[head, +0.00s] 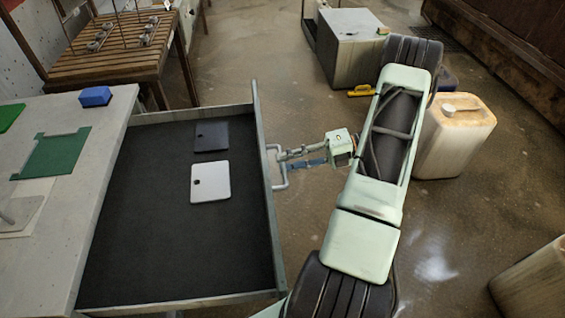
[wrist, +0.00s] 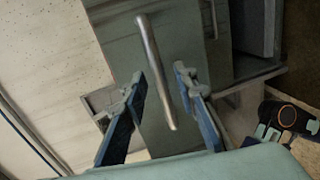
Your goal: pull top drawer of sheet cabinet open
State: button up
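The top drawer (head: 130,240) of the sheet cabinet (head: 60,230) stands far out from under the cabinet's pale top in the head view. A dark sheet (head: 211,137) and a white sheet (head: 210,182) lie on its black floor. Its bar handle (head: 282,185) is on the front panel, facing my arm; it also shows in the wrist view (wrist: 155,75). My gripper (head: 284,157) is at the handle. In the wrist view, my gripper's fingers (wrist: 160,85) are spread on either side of the bar, with gaps showing beside it.
A blue block (head: 95,96) and a green sheet (head: 55,153) lie on the cabinet top. A slatted wooden table (head: 115,60) stands behind. A grey box (head: 350,50) and a pale jerrycan (head: 455,135) stand on the floor beyond my arm. Floor between drawer and box is clear.

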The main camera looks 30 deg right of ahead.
jog(key=v, duration=1)
jog(key=shift+d, duration=0.2)
